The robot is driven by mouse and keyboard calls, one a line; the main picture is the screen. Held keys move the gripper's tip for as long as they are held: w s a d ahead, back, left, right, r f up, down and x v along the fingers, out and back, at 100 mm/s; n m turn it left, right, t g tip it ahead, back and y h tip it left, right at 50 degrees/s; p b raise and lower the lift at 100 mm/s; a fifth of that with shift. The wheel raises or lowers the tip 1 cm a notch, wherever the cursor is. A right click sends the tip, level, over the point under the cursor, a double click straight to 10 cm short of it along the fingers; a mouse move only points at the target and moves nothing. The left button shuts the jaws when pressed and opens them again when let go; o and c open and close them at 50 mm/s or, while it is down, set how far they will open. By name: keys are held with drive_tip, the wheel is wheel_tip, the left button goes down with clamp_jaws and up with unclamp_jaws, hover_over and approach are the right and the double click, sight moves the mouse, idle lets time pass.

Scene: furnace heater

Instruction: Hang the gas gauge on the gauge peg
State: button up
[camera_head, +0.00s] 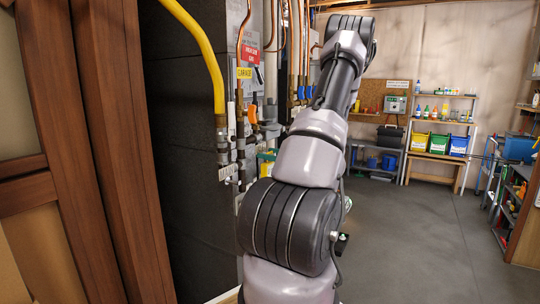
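My arm rises through the middle of the view and bends over near the top edge. My gripper cannot be made out; the arm hides the area beyond it. I cannot pick out the gas gauge or the gauge peg for certain. Left of my arm, a yellow gas pipe (214,70) runs down to metal fittings (222,135). An orange valve handle (252,114) sits beside them. Copper pipes (291,60) with blue handles (301,93) stand partly behind my arm.
Brown wooden framing (105,130) and a dark wall panel (185,150) stand close on the left. Open grey floor (420,235) lies to the right. Shelves with coloured bins (439,143) stand at the back, and another shelf (510,205) lines the right edge.

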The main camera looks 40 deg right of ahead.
drive_tip(key=v, duration=1.1)
